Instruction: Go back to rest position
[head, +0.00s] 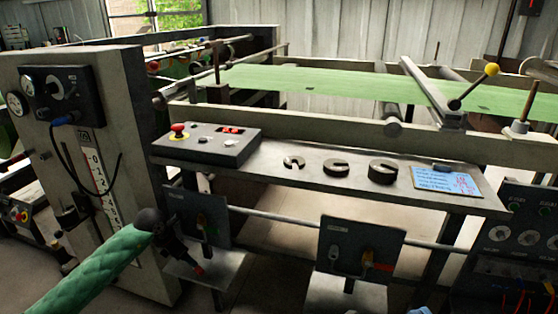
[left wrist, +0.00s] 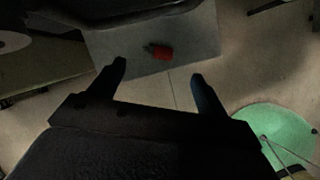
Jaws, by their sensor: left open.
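My left arm, in a green sleeve, comes in from the lower left in the head view. Its black left gripper (head: 180,248) hangs in front of the machine, below the shelf. In the left wrist view the left gripper (left wrist: 158,70) has its two fingers apart with nothing held between them. A small red-handled part (left wrist: 162,52) on a grey plate (left wrist: 195,35) shows just beyond the fingertips, apart from them. My right gripper is not in view.
A shelf (head: 300,160) carries a control box (head: 207,143), several dark slotted weights (head: 382,171) and a blue card (head: 447,181). A tall panel (head: 130,100) stands left. Small hanging panels (head: 360,250) project below the shelf. Green sheeting (head: 320,82) runs behind.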

